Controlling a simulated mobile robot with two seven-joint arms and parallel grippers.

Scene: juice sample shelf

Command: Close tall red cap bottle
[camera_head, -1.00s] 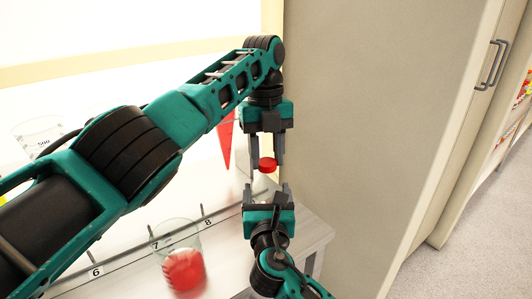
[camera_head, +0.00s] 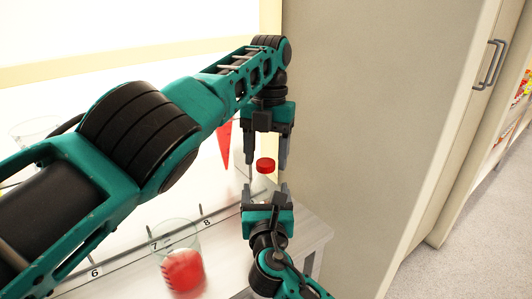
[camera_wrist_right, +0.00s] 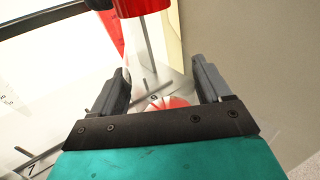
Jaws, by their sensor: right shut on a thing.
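The red cap (camera_head: 265,166) sits just below the fingertips of my left gripper (camera_head: 266,158), with a gap on each side. That gripper is open. My right gripper (camera_head: 265,190) is below the cap, shut on the clear tall bottle, whose glass is barely visible in the head view. In the right wrist view the cap (camera_wrist_right: 142,7) is at the top edge, above the clear bottle (camera_wrist_right: 150,60), which is between the fingers of my right gripper (camera_wrist_right: 163,85). Red shows low in that view. Whether the cap is fully seated I cannot tell.
A clear beaker with red contents (camera_head: 183,270) stands at slot 7 on the shelf. A red pointed object (camera_head: 225,145) is behind my left arm. Another clear beaker (camera_head: 35,130) is at the far left. A beige panel (camera_head: 370,130) stands close to the right of both grippers.

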